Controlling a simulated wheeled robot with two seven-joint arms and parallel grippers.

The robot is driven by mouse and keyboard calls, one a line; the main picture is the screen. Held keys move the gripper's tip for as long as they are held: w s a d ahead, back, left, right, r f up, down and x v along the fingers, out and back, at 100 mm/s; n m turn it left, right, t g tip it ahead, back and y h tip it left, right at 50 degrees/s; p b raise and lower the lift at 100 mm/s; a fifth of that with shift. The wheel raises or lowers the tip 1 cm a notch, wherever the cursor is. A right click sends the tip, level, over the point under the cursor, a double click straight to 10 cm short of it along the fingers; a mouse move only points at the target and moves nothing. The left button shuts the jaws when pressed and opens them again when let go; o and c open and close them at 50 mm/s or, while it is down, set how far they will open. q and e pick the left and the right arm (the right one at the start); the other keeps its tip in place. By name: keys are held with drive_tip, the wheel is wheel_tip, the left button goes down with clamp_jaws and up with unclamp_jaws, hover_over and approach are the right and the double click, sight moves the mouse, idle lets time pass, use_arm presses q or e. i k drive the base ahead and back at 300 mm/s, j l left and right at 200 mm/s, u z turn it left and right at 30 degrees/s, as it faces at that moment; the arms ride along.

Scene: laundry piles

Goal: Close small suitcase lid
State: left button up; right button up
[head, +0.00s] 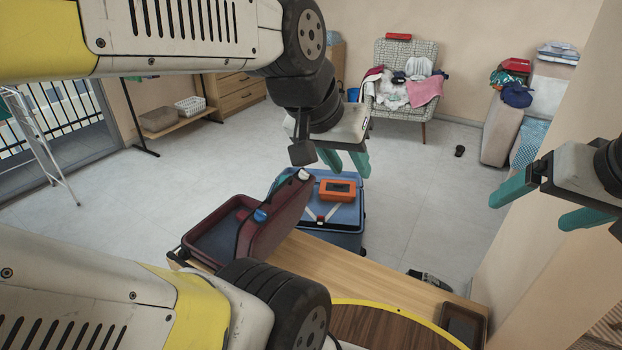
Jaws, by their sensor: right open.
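The small suitcase is dark maroon and stands open on the wooden bench. Its base (200,243) lies at the left, and its lid (282,218) is tilted up on the right side. A small blue item (261,215) and a white one (304,175) show at the lid. My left gripper (351,172) has teal fingers set apart with nothing between them. It appears above and to the right of the lid in the head view, apart from it. My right gripper (548,203) is open and empty at the far right, well away from the suitcase.
A larger blue suitcase (345,215) stands behind the lid with an orange box (338,190) on it. The bench (385,285) runs to the right, with a dark tray (464,325) at its end. A clothes-covered armchair (405,60) stands at the back. A wall is close on the right.

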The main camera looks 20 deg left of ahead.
sight(285, 206)
drive_tip(key=u, duration=1.2)
drive_tip(key=i+j+z, duration=0.15)
drive_tip(key=z, duration=0.15)
drive_tip(key=i+j+z, duration=0.15)
drive_tip(key=z, duration=0.2)
